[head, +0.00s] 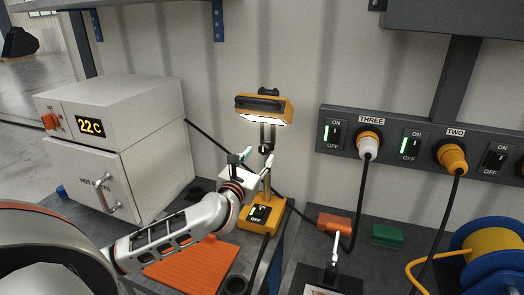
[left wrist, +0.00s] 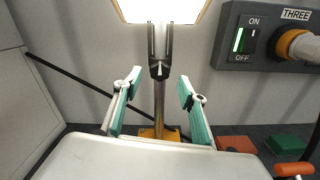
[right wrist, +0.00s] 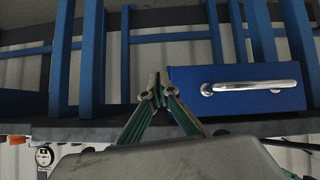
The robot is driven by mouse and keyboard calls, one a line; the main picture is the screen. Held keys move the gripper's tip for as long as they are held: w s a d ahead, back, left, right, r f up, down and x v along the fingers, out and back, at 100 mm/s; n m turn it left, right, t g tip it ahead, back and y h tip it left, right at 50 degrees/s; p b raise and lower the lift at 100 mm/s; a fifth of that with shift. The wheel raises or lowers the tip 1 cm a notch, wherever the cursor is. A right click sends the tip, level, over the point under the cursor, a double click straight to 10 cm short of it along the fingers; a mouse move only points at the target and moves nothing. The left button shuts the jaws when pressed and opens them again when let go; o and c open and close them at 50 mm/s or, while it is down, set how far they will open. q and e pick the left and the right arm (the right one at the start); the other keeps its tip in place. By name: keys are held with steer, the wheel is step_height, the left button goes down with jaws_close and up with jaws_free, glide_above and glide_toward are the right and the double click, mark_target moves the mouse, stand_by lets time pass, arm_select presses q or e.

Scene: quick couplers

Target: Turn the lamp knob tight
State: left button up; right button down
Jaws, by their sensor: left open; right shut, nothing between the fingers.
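The yellow work lamp (head: 264,106) is lit and stands on a post above a yellow base (head: 262,226) in the head view. A dark joint with a knob-like part (left wrist: 160,70) sits on the post under the lamp head; a small pale mark shows on it. My left gripper (head: 254,160) is open just in front of the post. In the left wrist view, its green-padded fingers (left wrist: 159,88) stand either side of the post, below the joint, with nothing between them. My right gripper (right wrist: 158,85) is shut and empty, pointing at blue framework, away from the lamp.
A white oven (head: 115,140) reading 22 C stands left of the lamp. A socket strip (head: 385,145) with plugged cables runs along the wall at right. An orange ribbed mat (head: 190,265) lies under my left arm. A cable reel (head: 490,250) stands at far right.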

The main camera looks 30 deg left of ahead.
mark_target(263, 151)
arm_select(q)
steer(key=shift+x, duration=2.1)
steer(key=c, duration=1.1)
